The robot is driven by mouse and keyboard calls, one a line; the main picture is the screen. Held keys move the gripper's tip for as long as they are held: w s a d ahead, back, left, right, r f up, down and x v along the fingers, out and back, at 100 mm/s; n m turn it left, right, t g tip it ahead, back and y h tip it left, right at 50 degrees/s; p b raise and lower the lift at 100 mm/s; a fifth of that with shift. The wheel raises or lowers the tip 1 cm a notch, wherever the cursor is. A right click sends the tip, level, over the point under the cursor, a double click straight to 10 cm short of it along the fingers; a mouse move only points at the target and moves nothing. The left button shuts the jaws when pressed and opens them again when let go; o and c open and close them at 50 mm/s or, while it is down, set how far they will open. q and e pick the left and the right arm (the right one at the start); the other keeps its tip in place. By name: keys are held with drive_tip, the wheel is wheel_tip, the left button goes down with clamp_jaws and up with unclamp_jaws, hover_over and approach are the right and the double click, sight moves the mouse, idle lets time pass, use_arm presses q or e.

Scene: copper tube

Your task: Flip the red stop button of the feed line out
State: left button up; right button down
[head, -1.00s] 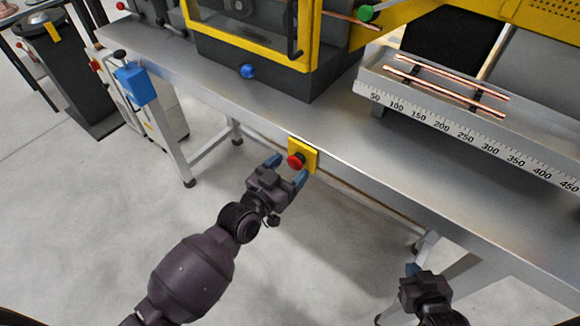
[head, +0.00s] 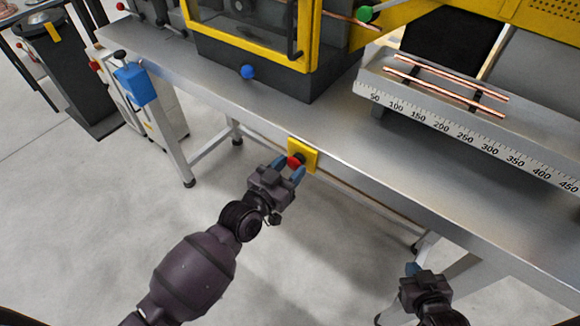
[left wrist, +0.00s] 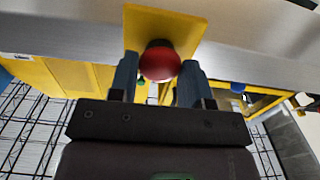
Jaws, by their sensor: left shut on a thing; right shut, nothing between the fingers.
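The red stop button (head: 294,162) sits on a yellow plate (head: 311,153) on the front edge of the steel bench. My left gripper (head: 289,168) is shut on the button, with a blue finger on either side of it. In the left wrist view the red button (left wrist: 160,61) shows between the two fingertips of my left gripper (left wrist: 160,75), in front of the yellow plate (left wrist: 150,22). My right gripper (head: 413,270) is shut and empty, low in front of the bench at the lower right.
The steel bench (head: 350,170) runs across the view. On it are a yellow-framed machine (head: 315,40), a blue knob (head: 248,71) and a ruled rack (head: 420,108) with copper tubes (head: 445,92). Open floor lies in front of the bench on the left.

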use_arm(q)
drive_tip(key=shift+s+a+p, duration=0.3)
drive_tip(key=shift+s+p, duration=0.05)
drive_tip(key=shift+s, duration=0.05)
drive_tip(key=o, duration=0.8)
drive_tip(key=shift+f, duration=0.1)
drive_tip(key=o, duration=0.5)
drive_tip(key=shift+s+a, duration=0.1)
drive_tip(key=shift+s, duration=0.05)
drive_tip(key=shift+c, duration=0.2)
drive_tip(key=v, duration=1)
drive_tip(key=shift+s+a, duration=0.15)
drive_tip(key=shift+s, duration=0.1)
